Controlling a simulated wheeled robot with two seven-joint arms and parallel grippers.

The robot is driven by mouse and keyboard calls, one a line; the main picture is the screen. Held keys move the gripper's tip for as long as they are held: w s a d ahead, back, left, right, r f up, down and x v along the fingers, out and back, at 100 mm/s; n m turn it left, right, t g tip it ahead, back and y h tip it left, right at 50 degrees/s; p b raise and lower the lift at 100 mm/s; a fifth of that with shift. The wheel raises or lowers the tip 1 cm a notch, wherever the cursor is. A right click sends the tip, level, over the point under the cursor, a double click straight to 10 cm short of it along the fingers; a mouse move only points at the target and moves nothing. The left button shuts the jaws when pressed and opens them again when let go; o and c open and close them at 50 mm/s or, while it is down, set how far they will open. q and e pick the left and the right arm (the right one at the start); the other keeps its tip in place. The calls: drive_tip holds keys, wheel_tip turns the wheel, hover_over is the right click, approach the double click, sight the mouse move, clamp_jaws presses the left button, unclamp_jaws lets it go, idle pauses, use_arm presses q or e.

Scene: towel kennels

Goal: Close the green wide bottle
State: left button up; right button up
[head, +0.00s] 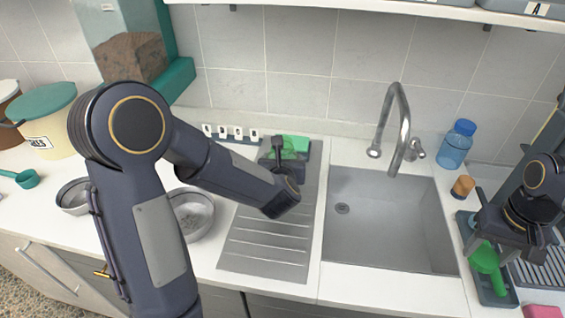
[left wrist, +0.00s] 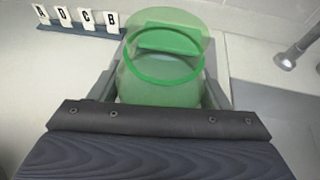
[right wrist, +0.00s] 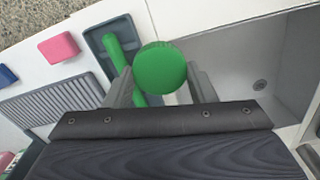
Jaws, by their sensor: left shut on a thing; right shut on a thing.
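The green wide bottle (left wrist: 160,88) is translucent with a round open mouth. It stands at the back of the drainboard in the head view (head: 289,154), partly hidden by my left arm. My left gripper (head: 279,157) is shut on its body, one finger on each side in the left wrist view. My right gripper (head: 508,238) is far to the right, above a dark tray. It is shut on a round green cap-like piece (right wrist: 160,68), which also shows in the head view (head: 485,255). Its underside is hidden.
The sink (head: 385,215) and faucet (head: 397,125) lie between my grippers. The dark tray (head: 492,290) holds a green-handled thing (right wrist: 117,48). A blue bottle (head: 457,145) and a brown cap (head: 463,186) stand right of the sink. Lettered tags (left wrist: 85,20) stand left of the bottle.

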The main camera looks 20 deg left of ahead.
sight(290, 139)
use_arm(q)
wheel_tip(290, 139, up, 3)
drive_tip(key=shift+f, duration=0.1)
drive_tip(key=s+d+r, duration=0.2)
drive_tip(key=r, duration=0.1)
drive_tip(key=s+d+r, duration=0.1)
drive_tip(key=r, duration=0.1)
drive_tip(key=shift+s+d+r+p, duration=0.1)
drive_tip(key=shift+d+r+p, duration=0.05)
drive_tip(key=shift+r+p, duration=0.15)
drive_tip(key=s+d+r, duration=0.4)
drive_tip(key=s+d, duration=0.2)
drive_tip(key=s, duration=0.1)
drive_tip(key=shift+d+b, duration=0.15)
drive_tip(key=shift+b, duration=0.15)
drive_tip(key=o, duration=0.5)
drive_tip(key=c, duration=0.8)
